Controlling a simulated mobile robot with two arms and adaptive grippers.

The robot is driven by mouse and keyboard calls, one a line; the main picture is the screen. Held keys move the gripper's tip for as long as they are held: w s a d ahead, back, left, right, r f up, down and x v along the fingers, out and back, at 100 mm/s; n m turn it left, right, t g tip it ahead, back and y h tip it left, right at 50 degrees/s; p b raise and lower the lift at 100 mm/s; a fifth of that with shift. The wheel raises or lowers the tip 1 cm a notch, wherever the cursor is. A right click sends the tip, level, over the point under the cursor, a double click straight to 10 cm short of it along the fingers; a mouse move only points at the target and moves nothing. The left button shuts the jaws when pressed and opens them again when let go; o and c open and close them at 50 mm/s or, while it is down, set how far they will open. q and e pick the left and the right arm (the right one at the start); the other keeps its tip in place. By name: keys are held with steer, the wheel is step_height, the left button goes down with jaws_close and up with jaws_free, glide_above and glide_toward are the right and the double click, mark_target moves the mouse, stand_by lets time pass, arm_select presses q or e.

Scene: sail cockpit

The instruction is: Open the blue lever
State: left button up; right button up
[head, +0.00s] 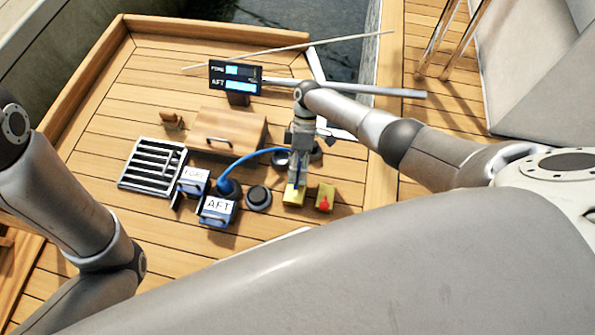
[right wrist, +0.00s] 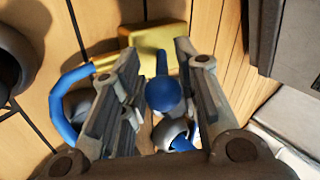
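The blue lever (right wrist: 162,94) has a round blue knob on a stem that rises from a yellow base (right wrist: 155,38). In the right wrist view the knob sits between the two fingers of my right gripper (right wrist: 156,56), with gaps visible on both sides. The right gripper is open. In the head view this gripper (head: 297,178) points down over the yellow base (head: 293,197) and hides most of the lever. My left arm shows at the left edge of the head view, but its gripper is out of view.
A second yellow base with a red lever (head: 325,203) stands close on the right. A blue hose (head: 255,156) arcs just left of the gripper. Boxes labelled AFT (head: 217,206) and FORE (head: 193,176), a dark round fitting (head: 258,196) and a wooden box (head: 230,130) stand nearby.

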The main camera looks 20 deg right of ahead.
steer(key=shift+s+f, duration=0.1)
steer(key=v, duration=1.2)
stand_by(0.4)
